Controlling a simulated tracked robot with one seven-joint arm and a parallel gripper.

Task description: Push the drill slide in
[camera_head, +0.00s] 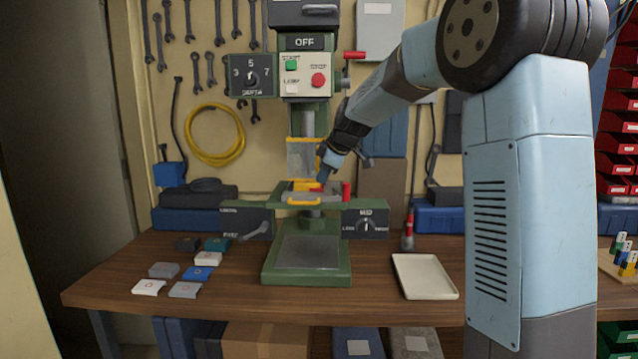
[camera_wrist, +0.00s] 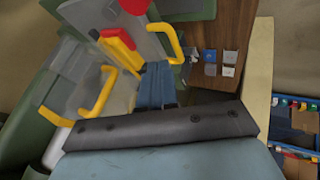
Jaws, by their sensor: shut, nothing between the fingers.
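The green drill press (camera_head: 307,262) stands upright on the bench, its sign reading OFF. The drill slide (camera_head: 303,201) is a grey plate with yellow edging on the press table, below the yellow-edged guard (camera_head: 302,155). A red and yellow piece (camera_head: 308,187) lies on it and also shows in the wrist view (camera_wrist: 118,40). My gripper (camera_head: 323,174) is shut and empty, just above the right side of the slide. In the wrist view its blue fingers (camera_wrist: 155,82) are between two yellow bars; contact with the slide cannot be told.
A DEPTH dial (camera_head: 251,76) and green and red buttons are on the press head. Control boxes flank the table. Several small coloured plates (camera_head: 198,273) lie on the bench at left. A white tray (camera_head: 425,276) lies at right. Bench in front of the press is clear.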

